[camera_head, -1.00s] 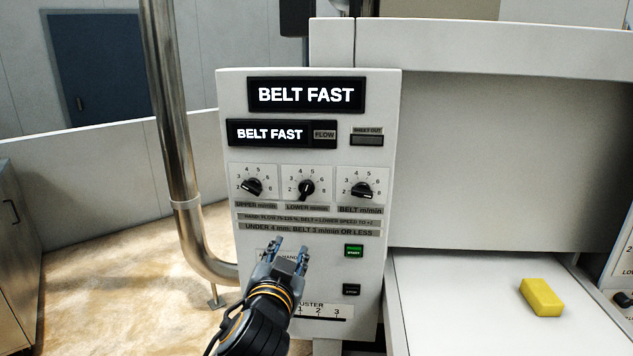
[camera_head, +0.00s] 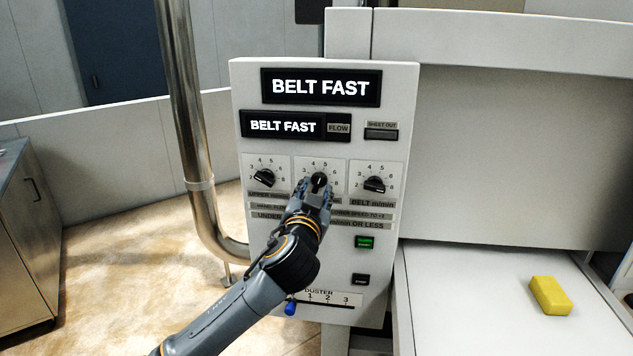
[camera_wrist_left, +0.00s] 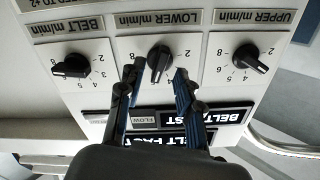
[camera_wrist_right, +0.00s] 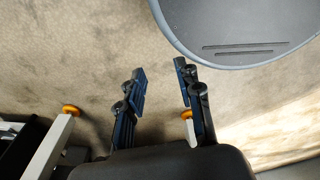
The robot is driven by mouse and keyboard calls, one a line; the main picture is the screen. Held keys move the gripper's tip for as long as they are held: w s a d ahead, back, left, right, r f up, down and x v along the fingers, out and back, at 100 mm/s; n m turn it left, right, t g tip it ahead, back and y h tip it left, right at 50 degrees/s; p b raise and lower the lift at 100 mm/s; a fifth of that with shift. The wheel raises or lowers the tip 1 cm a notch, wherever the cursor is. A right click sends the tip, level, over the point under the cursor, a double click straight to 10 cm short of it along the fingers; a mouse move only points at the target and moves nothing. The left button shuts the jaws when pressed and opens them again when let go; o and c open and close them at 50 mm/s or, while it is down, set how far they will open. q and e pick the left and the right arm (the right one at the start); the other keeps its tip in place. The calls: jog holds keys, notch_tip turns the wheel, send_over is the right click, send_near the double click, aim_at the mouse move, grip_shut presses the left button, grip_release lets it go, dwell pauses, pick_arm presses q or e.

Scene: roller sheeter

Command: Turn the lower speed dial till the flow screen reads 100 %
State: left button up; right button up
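The lower speed dial (camera_head: 319,180) is a black knob on the white panel, in the middle of three dials. It also shows in the left wrist view (camera_wrist_left: 159,60). My left gripper (camera_head: 313,188) is at this dial, its open fingers reaching either side of the knob in the left wrist view (camera_wrist_left: 158,75). Gaps appear between fingers and knob; contact cannot be told. The flow screen (camera_head: 283,125) reads BELT FAST, not a percentage. My right gripper (camera_wrist_right: 161,75) is open and empty above the floor in the right wrist view.
The upper dial (camera_head: 264,178) and belt dial (camera_head: 374,184) flank the lower dial closely. A larger screen (camera_head: 321,87) above also reads BELT FAST. Below are a green button (camera_head: 365,242), a black button (camera_head: 361,280) and a blue-knobbed slider (camera_head: 290,307). A yellow block (camera_head: 550,295) lies right.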

pick_arm(q)
jog(key=shift+w+d, duration=0.1)
jog(key=shift+w, duration=0.8)
grip_shut()
pick_arm(e)
jog(key=shift+s+d+r, duration=0.2)
jog(key=shift+s+r, duration=0.05)
jog(key=shift+s, duration=0.45)
